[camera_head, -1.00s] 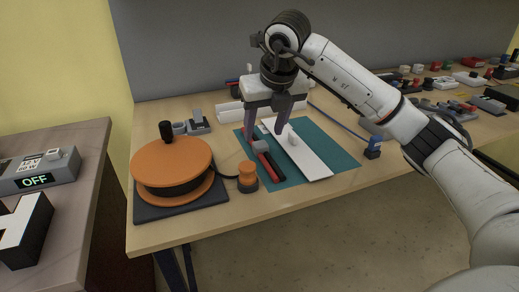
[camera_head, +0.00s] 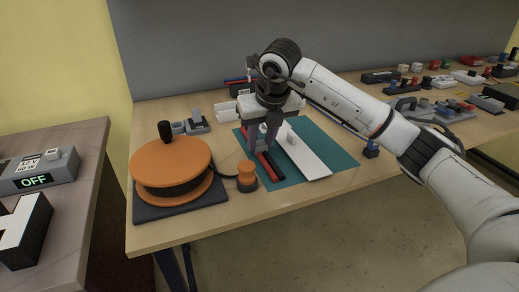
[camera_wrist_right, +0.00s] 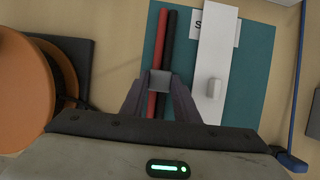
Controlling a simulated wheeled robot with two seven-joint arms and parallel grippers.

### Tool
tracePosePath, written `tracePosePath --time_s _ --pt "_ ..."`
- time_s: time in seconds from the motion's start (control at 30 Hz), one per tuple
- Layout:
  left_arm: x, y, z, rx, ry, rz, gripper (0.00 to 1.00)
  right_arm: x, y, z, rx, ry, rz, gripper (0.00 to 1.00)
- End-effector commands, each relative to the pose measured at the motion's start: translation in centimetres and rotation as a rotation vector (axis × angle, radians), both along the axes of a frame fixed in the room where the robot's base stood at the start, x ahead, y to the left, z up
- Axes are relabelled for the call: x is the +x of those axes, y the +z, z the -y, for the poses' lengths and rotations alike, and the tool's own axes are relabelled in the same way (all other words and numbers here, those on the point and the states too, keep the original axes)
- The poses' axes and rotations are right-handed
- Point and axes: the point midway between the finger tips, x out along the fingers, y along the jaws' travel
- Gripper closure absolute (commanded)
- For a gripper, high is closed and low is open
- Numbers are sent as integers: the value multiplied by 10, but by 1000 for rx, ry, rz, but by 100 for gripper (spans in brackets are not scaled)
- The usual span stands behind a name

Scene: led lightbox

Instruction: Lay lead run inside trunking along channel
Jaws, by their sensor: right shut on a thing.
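A red lead (camera_wrist_right: 168,30) and a black lead (camera_wrist_right: 195,45) lie side by side on the teal mat in the right wrist view. A small grey block (camera_wrist_right: 160,82) sits across them. My right gripper (camera_wrist_right: 158,88) is shut on this block, one finger at each side. In the head view the right gripper (camera_head: 262,148) points down at the leads and hides the block; the red lead (camera_head: 268,165) shows below it. A long white trunking piece (camera_head: 312,162) with a small white knob (camera_wrist_right: 214,88) lies on the right, apart from the gripper. My left gripper is not in view.
An orange reel (camera_head: 172,163) on a dark base and a small orange spool (camera_head: 247,178) stand left of the teal mat (camera_head: 342,160). Several parts lie farther right.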

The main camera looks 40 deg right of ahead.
Motion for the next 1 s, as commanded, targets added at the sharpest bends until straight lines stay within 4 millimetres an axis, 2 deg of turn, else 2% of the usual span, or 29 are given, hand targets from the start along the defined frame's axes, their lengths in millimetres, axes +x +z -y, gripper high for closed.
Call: tracePosePath --time_s 0.17,0.27,0.6,0.7,0.8,1.0 --pt "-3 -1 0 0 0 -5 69 0 2 0 1 -1 2 100" --pt "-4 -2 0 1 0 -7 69 1 10 0 1 0 4 100" --pt "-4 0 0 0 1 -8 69 1 76 0 1 0 6 100" --pt "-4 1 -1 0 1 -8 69 1 90 0 0 -1 4 100" --pt "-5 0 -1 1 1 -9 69 1 98 0 1 -1 2 100" --pt "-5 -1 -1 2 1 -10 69 0 101 0 0 -1 0 100"
